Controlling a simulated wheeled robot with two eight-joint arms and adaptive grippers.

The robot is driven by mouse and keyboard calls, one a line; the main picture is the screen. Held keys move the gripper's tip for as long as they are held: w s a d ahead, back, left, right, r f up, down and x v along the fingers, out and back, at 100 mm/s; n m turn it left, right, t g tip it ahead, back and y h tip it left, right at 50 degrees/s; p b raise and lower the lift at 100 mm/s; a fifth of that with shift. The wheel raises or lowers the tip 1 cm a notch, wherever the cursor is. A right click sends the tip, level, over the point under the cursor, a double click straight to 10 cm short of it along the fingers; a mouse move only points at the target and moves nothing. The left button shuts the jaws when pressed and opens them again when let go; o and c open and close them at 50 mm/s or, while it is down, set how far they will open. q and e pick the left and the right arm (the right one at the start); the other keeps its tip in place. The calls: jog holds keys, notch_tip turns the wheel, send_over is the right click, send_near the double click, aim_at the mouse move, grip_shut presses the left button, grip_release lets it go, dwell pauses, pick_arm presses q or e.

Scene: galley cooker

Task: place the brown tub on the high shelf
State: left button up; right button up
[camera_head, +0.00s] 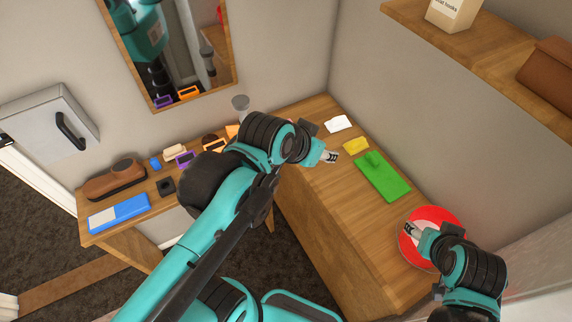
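The high shelf (478,52) is a wooden board on the wall at the upper right. A brown, box-like object (550,75) sits on it, cut off by the picture's right edge; it may be the brown tub, but I cannot tell for sure. No other clear brown tub shows. My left gripper (331,157) is over the wooden counter, beside a yellow item, with no tub at it. My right gripper (411,229) is over the red round item with a white middle. The fingers of both are too small to tell open from shut.
The counter (330,215) holds a green board (384,178), a yellow item (356,145) and the red round item (431,213). A pale box (452,12) stands on the shelf. A side table at left holds a brown shoe (118,180) and several small things.

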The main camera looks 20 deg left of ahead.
pick_arm(q)
jog(key=s+a+f+n+y, duration=0.2)
jog(key=s+a+f, duration=0.3)
jog(key=f, duration=0.4)
jog(key=shift+s+a+f+g, duration=0.2)
jog(key=shift+a+g, duration=0.2)
jog(key=shift+a, duration=0.45)
